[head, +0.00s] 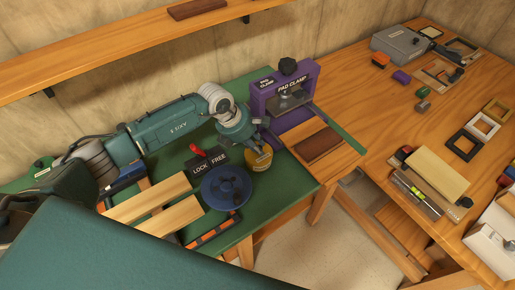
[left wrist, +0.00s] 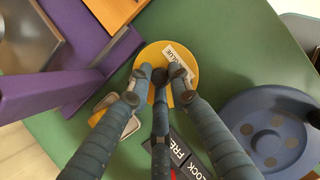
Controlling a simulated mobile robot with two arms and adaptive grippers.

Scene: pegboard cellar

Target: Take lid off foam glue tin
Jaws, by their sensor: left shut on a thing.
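The yellow foam glue tin (head: 261,163) stands on the green bench mat, just in front of the purple pad clamp. In the left wrist view its round yellow top (left wrist: 187,62) carries a pale label reading "GLUE". My left gripper (head: 256,146) comes down over the tin from above. In the left wrist view its fingers (left wrist: 160,80) meet over the middle of the round top, shut on the lid. The fingers hide the lid's centre. I cannot tell whether the lid sits clear of the tin. My right gripper is out of view.
A blue round piece (head: 226,188) and a dark "LOCK FREE" plate (head: 208,162) with a red lever stand close by. The purple pad clamp (head: 303,87) rises behind the tin. Wooden boards (head: 147,199) lie at left. A second wooden bench (head: 375,110) holds tools and frames.

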